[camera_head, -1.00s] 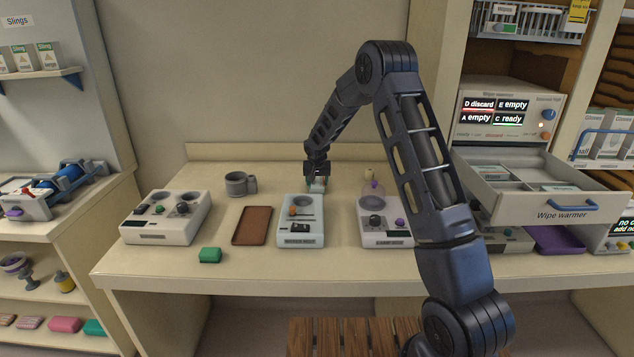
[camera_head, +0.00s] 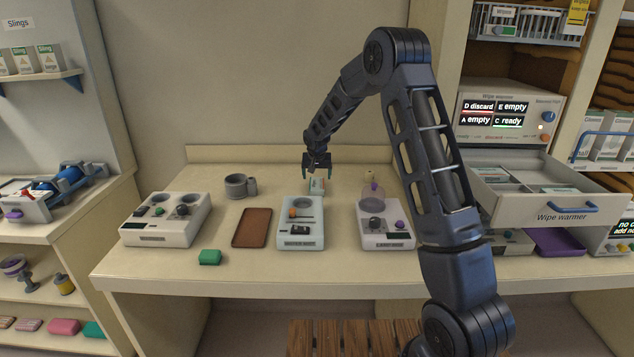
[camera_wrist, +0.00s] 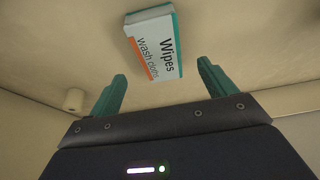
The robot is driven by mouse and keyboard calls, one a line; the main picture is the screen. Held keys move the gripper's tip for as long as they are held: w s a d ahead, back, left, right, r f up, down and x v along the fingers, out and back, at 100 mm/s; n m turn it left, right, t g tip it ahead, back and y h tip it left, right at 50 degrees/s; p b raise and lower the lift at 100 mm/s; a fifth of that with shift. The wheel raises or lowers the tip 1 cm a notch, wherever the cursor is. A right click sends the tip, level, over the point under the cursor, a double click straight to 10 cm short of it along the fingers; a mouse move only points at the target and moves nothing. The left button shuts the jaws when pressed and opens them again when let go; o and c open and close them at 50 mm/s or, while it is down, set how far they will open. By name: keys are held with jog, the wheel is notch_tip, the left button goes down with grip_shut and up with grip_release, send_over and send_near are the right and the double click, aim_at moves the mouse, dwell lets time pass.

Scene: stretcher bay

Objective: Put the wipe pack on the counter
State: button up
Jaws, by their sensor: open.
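The wipe pack (camera_wrist: 155,42), white with a teal edge and an orange stripe, lies on the counter (camera_head: 215,278). In the head view the wipe pack (camera_head: 317,186) sits towards the back of the counter, behind the pale blue device. My gripper (camera_head: 318,168) is just above and behind it, with its teal fingers spread. In the wrist view my gripper (camera_wrist: 160,85) is open and empty, and the pack lies beyond the fingertips, apart from them.
An open wipe warmer drawer (camera_head: 545,208) juts out at the right. A grey mug (camera_head: 236,186), a brown tray (camera_head: 252,228), a green block (camera_head: 209,257) and several box-shaped devices, one pale blue (camera_head: 301,240), stand on the counter. Bare counter lies around the pack.

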jog(key=s+d+r, duration=1.9)
jog(key=s+r, duration=0.2)
jog(key=r, duration=0.2)
jog(key=s+d, duration=0.3)
jog(key=s, duration=0.6)
jog(key=s+d, duration=0.3)
jog(key=s, duration=0.7)
jog(key=s+d, duration=0.4)
jog(key=s, duration=0.6)
jog(key=shift+c, duration=0.2)
